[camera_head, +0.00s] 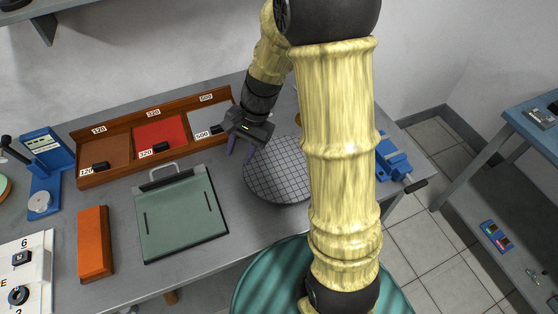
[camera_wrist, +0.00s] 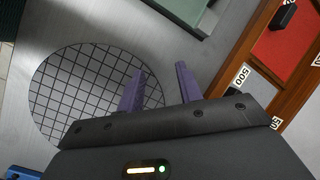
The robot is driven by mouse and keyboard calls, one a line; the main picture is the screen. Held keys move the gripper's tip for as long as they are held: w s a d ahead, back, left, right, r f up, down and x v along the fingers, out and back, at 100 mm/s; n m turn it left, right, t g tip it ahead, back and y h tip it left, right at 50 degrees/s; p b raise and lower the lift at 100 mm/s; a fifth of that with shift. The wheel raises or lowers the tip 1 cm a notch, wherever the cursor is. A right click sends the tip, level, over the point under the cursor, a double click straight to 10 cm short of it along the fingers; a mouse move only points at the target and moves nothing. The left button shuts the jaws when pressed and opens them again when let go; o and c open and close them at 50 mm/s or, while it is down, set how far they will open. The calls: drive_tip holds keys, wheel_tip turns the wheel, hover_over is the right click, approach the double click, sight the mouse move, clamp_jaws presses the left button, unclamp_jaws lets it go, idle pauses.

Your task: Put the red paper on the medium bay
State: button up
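The red paper (camera_head: 168,131) lies in the middle bay of a wooden three-bay rack (camera_head: 124,175) at the back of the bench. That bay is marked 320 at its back and front, and a small black block rests near the paper's front edge. The red paper also shows at the upper right of the wrist view (camera_wrist: 284,50). No label reads "medium". My gripper (camera_head: 240,150) is above the bench, in front of the rack's right bay and beside the round grid plate. Its two purple fingers (camera_wrist: 158,75) are apart with nothing between them.
The round grid plate (camera_head: 280,170) lies right of my gripper. A green clipboard-like plate (camera_head: 182,220) with a handle and an orange block (camera_head: 95,243) lie in front of the rack. Brown paper (camera_head: 105,150) fills the left bay. A blue device (camera_head: 393,160) stands at right.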

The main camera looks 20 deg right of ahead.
drive_tip(key=s+d+r+n+t+h, duration=0.1)
drive_tip(key=s+d+n, duration=0.1)
drive_tip(key=s, duration=0.1)
drive_tip(key=s+d+r+n+t+h, duration=0.1)
drive_tip(key=s+d+n+h, duration=0.1)
drive_tip(key=s+n, duration=0.1)
drive_tip(key=s+d+n+t+h, duration=0.1)
drive_tip(key=s+d+n, duration=0.2)
drive_tip(key=shift+r+h, duration=0.3)
drive_tip(key=shift+r, duration=0.1)
drive_tip(key=shift+d+n, duration=0.1)
drive_tip(key=shift+n, duration=0.2)
